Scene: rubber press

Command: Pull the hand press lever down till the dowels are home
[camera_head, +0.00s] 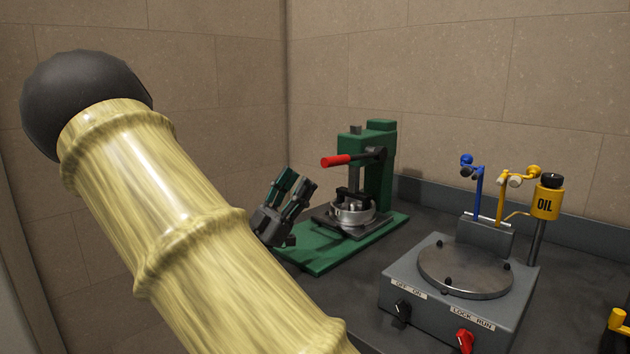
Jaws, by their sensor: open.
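The green hand press (380,165) stands on the bench near the back wall, right of the picture's middle. Its lever has a red grip (336,161) that points to the left and lies close to level. A round metal part (352,212) sits on the dark plate under the ram. The dowels are too small to tell apart. My gripper (293,186) is open and empty, left of the press and below the red grip, with its fingers pointing up. It looks apart from the lever.
A grey machine (455,290) with a round plate, a black knob and a red knob stands at front right. Behind it are a blue lever (478,190), a yellow lever (503,190) and a yellow oil cup (546,203). My arm covers the lower left.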

